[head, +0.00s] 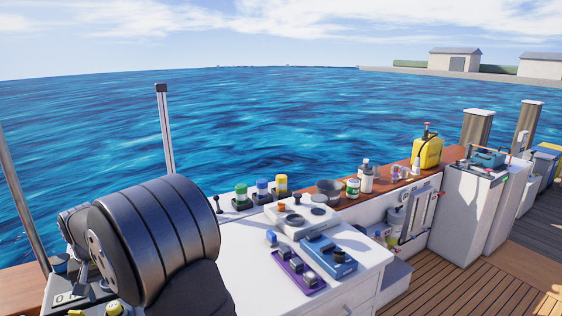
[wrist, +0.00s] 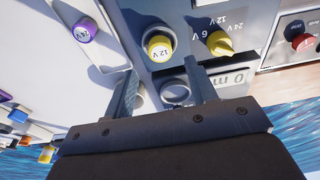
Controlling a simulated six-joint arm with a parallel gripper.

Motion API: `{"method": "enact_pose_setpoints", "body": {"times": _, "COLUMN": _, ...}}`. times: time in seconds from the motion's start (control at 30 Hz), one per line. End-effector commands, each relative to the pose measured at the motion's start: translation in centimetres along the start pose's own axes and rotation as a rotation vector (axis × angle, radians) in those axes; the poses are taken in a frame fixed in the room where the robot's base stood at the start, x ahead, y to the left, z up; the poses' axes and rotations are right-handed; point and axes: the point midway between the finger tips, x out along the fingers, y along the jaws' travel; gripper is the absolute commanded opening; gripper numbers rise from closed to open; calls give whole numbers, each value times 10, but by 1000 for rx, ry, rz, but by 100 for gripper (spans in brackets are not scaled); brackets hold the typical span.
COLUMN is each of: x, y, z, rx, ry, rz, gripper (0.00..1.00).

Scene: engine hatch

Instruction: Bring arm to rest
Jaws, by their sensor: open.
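My arm (head: 160,235) is the large black ribbed link at the left of the head view, bent over the left end of the white counter. My gripper (wrist: 160,66) shows in the wrist view with its two fingers apart and nothing between them. A round dark socket (wrist: 172,92) with a pale ring lies beyond the fingers. A yellow 12 V cap (wrist: 158,46) and a yellow selector knob (wrist: 219,43) are on the panel near the fingertips. In the head view the fingers cannot be made out.
A purple 24 V cap (wrist: 85,29) and a red button (wrist: 302,42) flank the panel. On the counter (head: 225,250) are a blue tray (head: 328,257), a purple tray (head: 297,273) and several capped pieces. A yellow can (head: 428,152) stands further right. Open air lies above the counter.

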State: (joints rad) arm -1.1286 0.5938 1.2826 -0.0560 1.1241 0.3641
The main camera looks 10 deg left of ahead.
Motion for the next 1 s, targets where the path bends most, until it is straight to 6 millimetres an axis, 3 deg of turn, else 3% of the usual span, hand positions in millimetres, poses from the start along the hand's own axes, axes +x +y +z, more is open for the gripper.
{"method": "enact_pose_setpoints", "body": {"times": 0.27, "x": -58, "y": 0, "z": 0, "rx": 0, "ry": 4, "rz": -2, "gripper": 52}}
{"method": "enact_pose_setpoints", "body": {"times": 0.87, "x": 63, "y": 0, "z": 1, "rx": 0, "ry": -4, "rz": 1, "gripper": 52}}
{"method": "enact_pose_setpoints", "body": {"times": 1.0, "x": 37, "y": 0, "z": -4, "rx": 0, "ry": 5, "rz": -2, "gripper": 52}}
